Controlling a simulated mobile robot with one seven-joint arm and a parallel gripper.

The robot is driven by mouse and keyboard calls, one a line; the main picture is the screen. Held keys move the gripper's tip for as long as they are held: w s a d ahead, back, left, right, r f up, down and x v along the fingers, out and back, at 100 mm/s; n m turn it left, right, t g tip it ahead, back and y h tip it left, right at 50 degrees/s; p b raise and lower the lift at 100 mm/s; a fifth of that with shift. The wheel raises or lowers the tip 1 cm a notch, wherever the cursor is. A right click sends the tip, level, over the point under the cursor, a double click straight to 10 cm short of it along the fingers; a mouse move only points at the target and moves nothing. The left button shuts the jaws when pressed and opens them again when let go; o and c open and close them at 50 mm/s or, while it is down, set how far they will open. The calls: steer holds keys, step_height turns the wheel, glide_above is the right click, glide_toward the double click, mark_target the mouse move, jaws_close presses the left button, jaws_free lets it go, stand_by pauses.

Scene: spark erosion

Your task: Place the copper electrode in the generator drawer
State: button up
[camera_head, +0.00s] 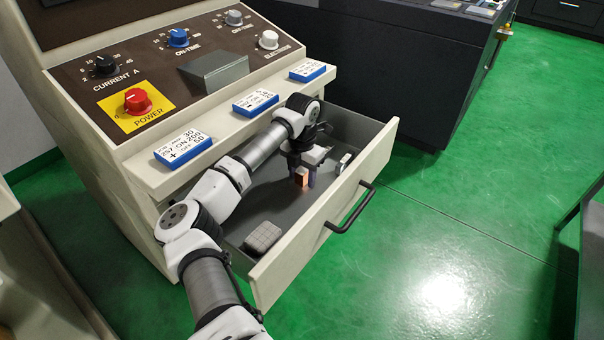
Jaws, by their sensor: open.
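The copper electrode (301,177) is a small orange-brown block inside the pulled-out generator drawer (281,277), toward its back right part. My gripper (304,179) reaches down into the drawer with its fingers around the electrode. The fingers are open. Whether the electrode rests on the drawer floor is hard to tell at this size. My arm covers part of the drawer's left side.
A grey ribbed block (263,237) lies in the front left of the drawer. A small pale item (343,163) lies near the right wall. Blue-edged cards (183,149) sit on the generator ledge above. Knobs line the panel. The green floor right of the drawer is clear.

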mark_target(302, 171)
step_height(302, 171, up, 12)
steer(key=b, duration=0.1)
steer(key=shift+r, duration=0.15)
stand_by(1.4)
